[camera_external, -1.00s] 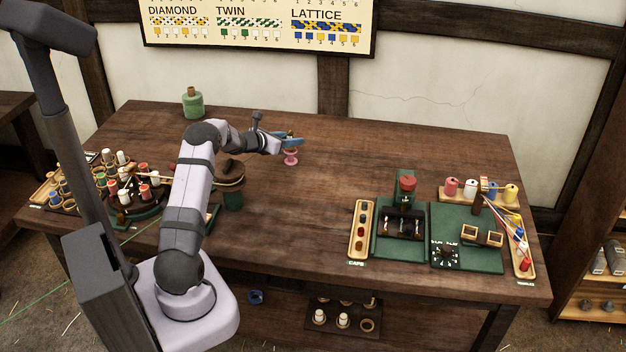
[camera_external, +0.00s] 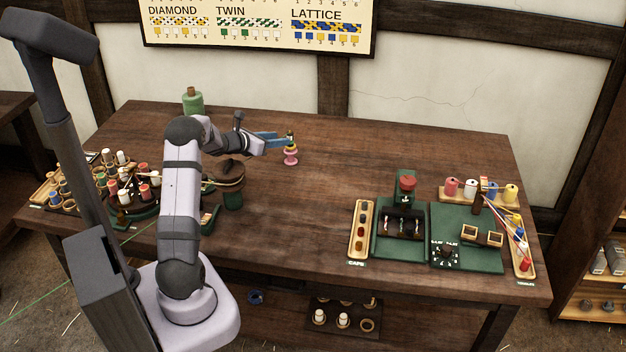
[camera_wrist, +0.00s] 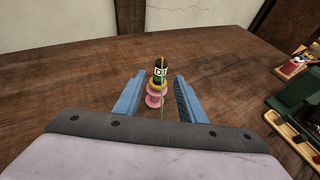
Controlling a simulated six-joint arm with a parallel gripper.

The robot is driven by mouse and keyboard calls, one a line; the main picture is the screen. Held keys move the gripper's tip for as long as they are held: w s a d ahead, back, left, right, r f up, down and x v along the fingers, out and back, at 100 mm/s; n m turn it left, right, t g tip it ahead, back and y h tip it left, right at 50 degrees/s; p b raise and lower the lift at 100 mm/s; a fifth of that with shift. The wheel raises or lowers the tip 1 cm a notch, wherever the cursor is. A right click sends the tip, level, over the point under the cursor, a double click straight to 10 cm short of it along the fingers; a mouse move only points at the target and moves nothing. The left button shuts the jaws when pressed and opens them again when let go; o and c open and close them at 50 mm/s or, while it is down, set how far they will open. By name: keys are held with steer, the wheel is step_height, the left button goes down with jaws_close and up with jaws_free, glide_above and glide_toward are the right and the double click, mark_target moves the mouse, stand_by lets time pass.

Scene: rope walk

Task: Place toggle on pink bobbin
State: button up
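The pink bobbin (camera_external: 290,158) stands upright on the table; in the wrist view it (camera_wrist: 155,100) is between and beyond my fingers. The toggle, a small dark green piece with a white marked face and a yellow base (camera_wrist: 160,74), sits upright on top of the bobbin. It also shows as a small dark and yellow shape in the external view (camera_external: 290,138). A thin green strand runs down across the bobbin. My gripper (camera_external: 279,140) is just left of them, its blue fingers apart, with a gap on both sides in the wrist view.
A green bottle-like spool (camera_external: 193,102) stands at the back left. Green stations (camera_external: 400,225) and trays fill the right. The table's middle is clear.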

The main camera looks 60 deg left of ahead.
steer(key=shift+d, duration=0.1)
